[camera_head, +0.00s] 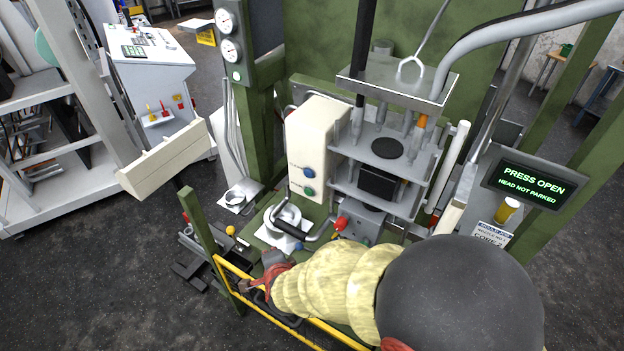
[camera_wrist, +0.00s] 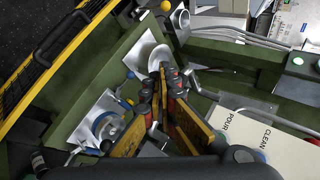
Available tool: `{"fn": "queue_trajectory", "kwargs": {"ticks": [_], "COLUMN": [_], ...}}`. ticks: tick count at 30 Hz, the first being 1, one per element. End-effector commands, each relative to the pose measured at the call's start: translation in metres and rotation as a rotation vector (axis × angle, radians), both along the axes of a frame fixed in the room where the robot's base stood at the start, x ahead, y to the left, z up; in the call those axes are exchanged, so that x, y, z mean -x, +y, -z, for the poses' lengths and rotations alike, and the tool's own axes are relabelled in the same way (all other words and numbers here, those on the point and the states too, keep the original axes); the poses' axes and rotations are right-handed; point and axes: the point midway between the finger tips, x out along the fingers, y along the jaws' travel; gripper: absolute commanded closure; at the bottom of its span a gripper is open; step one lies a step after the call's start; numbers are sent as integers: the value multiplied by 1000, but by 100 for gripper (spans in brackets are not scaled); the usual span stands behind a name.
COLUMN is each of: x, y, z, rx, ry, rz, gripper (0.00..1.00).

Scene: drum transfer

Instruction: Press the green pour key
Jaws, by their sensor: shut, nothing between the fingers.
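The green pour key (camera_head: 309,191) is the lower of two round keys on the front of a cream box (camera_head: 318,140); a blue key (camera_head: 308,172) sits above it. In the head view my gripper (camera_head: 266,275) is low and left of the keys, partly hidden by my arm.
A press with metal plates (camera_head: 385,150) stands right of the box. A screen (camera_head: 530,183) reads PRESS OPEN, HEAD NOT PARKED. A white round vessel (camera_head: 284,218) with a handle stands below the keys. A yellow rail (camera_head: 275,312) and green post (camera_head: 205,235) border the near side.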

Motion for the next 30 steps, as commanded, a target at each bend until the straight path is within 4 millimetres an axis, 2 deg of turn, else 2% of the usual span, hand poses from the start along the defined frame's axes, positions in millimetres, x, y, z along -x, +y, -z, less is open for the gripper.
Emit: {"fn": "queue_trajectory", "kwargs": {"ticks": [1,4,6,10,25,30], "x": [-14,-37,-49,-59,-61,-69], "y": [-3,-9,-14,-22,-23,-27], "z": [-9,-33,-48,-64,-67,-67], "rx": [-59,-179,-256,-361,-411,-410], "ry": [-35,-100,-139,-181,-176,-176], "rz": [76,212,289,381,412,413], "gripper": [100,100,100,100,100,100]}}
